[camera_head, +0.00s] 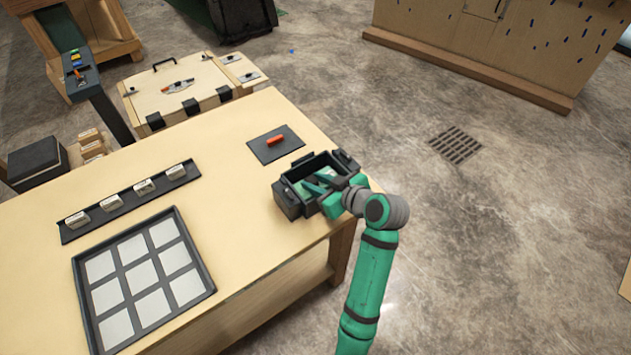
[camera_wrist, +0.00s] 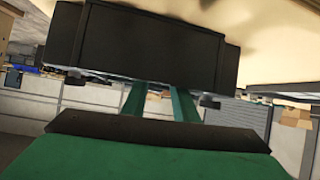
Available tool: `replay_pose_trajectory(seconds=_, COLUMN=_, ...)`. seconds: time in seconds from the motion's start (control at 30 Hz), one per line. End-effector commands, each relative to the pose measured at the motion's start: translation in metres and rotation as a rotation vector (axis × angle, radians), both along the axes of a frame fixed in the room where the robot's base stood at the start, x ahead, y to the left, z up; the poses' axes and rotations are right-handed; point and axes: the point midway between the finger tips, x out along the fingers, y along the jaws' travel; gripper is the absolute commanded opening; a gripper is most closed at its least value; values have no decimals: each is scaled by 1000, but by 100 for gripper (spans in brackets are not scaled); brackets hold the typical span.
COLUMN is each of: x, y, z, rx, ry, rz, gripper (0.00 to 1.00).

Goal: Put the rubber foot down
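I cannot pick out the rubber foot for certain in either view. My gripper (camera_head: 326,180) is at the black open-topped box (camera_head: 288,205) on the right corner of the table, with its green fingers reaching into or over the box. In the wrist view, the black box (camera_wrist: 150,45) fills the upper middle. The two green fingers of my gripper (camera_wrist: 158,98) run toward it with a gap between them. Their tips are hidden behind the box, so anything between them is hidden. Small dark bits (camera_wrist: 210,101) show just below the box's edge in that view.
The wooden table (camera_head: 225,190) carries a dark tray with a grid of pale squares (camera_head: 205,262), a dark strip with several small pale blocks (camera_head: 125,205), and a dark mat (camera_head: 290,150) with an orange piece (camera_head: 275,141). Bare tabletop lies between them. A wooden cabinet (camera_head: 175,95) stands behind.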

Motion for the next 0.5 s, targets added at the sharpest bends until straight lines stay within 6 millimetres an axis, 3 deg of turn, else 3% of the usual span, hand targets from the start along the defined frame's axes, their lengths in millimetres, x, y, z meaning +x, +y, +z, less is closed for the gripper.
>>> replay_pose_trajectory(seconds=0.03, x=0, y=0, z=0, rx=0, ry=0, rz=0, gripper=36)
replay_pose_trajectory(seconds=0.1, x=0, y=0, z=0, rx=0, ry=0, rz=0, gripper=45)
replay_pose_trajectory(seconds=0.5, x=-3, y=-2, z=6, rx=1, ry=1, rz=0, gripper=45)
